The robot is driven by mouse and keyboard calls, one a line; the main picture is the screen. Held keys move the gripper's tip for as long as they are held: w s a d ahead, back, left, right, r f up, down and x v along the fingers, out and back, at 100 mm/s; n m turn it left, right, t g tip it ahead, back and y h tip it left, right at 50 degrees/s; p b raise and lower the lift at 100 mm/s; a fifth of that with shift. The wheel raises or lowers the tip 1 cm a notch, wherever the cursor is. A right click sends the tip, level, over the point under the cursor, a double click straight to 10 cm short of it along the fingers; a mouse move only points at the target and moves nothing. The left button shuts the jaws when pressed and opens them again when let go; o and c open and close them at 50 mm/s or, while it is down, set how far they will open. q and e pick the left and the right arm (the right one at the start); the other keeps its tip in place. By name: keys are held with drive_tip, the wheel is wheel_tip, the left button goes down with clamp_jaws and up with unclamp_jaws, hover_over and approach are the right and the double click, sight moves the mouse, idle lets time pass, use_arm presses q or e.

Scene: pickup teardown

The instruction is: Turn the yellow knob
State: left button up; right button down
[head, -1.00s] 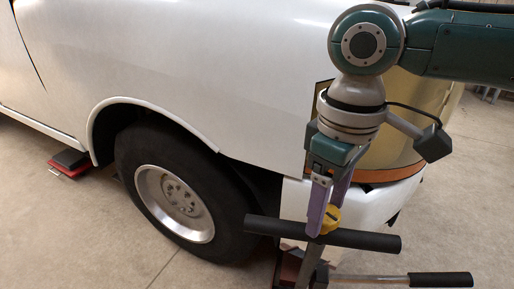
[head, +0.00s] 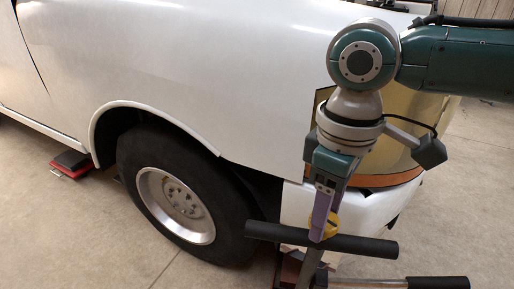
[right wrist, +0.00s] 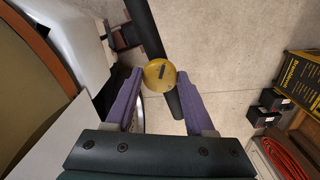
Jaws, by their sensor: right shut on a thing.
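The yellow knob (head: 331,226) sits on top of a jack post, just above its black crossbar handle (head: 350,244), beside the white pickup's rear corner. In the right wrist view the round yellow knob (right wrist: 159,75) shows a dark slot mark on its face, set aslant. My right gripper (head: 322,226) reaches down from above with its purple fingers at the knob. In the right wrist view the fingertips (right wrist: 158,76) lie on both sides of the knob, shut on it. My left gripper is not in view.
The white pickup body (head: 160,70) and its rear wheel (head: 180,200) stand close on the left. A second black grip (head: 438,283) sticks out low to the right. In the right wrist view a yellow-and-black box (right wrist: 300,75) lies at the right.

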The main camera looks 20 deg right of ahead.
drive_tip(key=n+p, duration=0.2)
drive_tip(key=shift+r+n, duration=0.15)
drive_tip(key=shift+n, duration=0.15)
drive_tip(key=shift+n+p, duration=0.55)
drive_tip(key=shift+n, duration=0.35)
drive_tip(key=shift+c, duration=1.4)
unclamp_jaws()
wheel_tip(320, 180, up, 10)
drive_tip(key=p, duration=0.1)
